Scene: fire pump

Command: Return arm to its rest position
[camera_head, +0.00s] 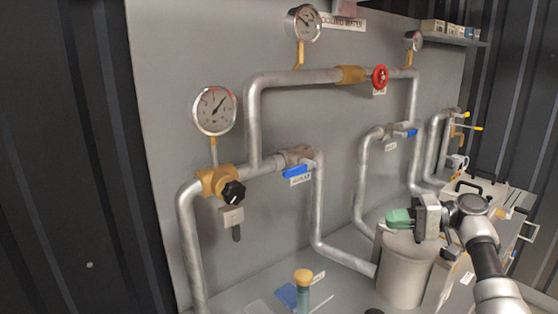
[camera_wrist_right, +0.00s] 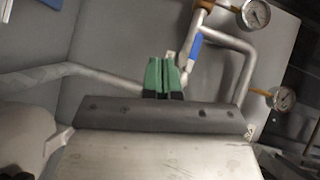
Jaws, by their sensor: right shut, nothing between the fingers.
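My right arm (camera_head: 486,262) comes in from the lower right of the head view. Its right gripper (camera_head: 396,217) has green fingertips pointing left, in front of or above a grey cylindrical tank (camera_head: 401,275); the exact gap to the tank cannot be told. In the right wrist view the green fingers (camera_wrist_right: 162,74) are pressed together, with nothing between them. A blue-handled valve (camera_wrist_right: 195,47) and pipes show beyond them. My left gripper is in neither view.
Grey pipes run along the panel (camera_head: 290,110) with a black knob (camera_head: 232,191), a blue lever (camera_head: 296,171), a red wheel (camera_head: 380,77) and gauges (camera_head: 214,110). A yellow-topped post (camera_head: 303,277) stands at the front. A cluttered surface lies right of the arm.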

